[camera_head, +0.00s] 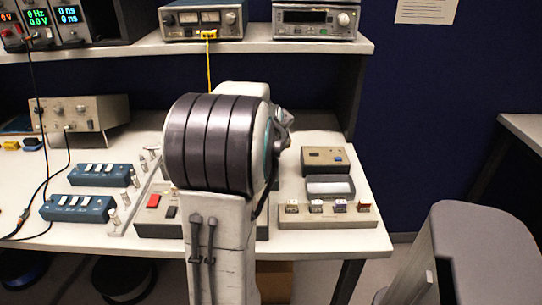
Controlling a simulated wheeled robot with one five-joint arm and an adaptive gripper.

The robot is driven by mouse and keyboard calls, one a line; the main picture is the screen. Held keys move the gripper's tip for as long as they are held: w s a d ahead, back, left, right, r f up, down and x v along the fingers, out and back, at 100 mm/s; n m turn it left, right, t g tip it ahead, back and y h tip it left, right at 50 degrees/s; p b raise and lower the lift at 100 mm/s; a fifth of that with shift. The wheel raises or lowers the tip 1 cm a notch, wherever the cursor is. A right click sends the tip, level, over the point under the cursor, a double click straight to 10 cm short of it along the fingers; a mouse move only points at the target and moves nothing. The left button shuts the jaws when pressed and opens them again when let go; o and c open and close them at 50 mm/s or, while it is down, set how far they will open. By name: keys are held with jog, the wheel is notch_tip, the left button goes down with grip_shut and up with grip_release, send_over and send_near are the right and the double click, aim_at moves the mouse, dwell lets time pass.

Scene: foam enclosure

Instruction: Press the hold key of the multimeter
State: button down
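My arm stands in the middle of the view and blocks the centre of the bench; its gripper fingers are not visible. I cannot tell for sure which device is the multimeter, and no key label is readable. On the right of the bench, a beige panel with a row of several small keys (328,215) lies in front of a grey unit with a pale blank window (330,187).
Two blue boxes (104,174) with white switches lie on the left of the white bench (300,245). A beige instrument (80,115) stands behind them. Shelf instruments (316,20) stand above, with a yellow cable (208,65). A grey object (475,255) stands at the right.

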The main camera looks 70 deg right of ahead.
jog(key=shift+a+f+b, duration=0.1)
jog(key=shift+f+b, duration=0.95)
dwell(1.4)
jog(key=shift+r+p, duration=0.5)
jog(key=shift+r, duration=0.55)
jog(key=shift+r+p, duration=1.8)
jog(key=shift+r, duration=0.6)
jog(key=shift+w, duration=0.1)
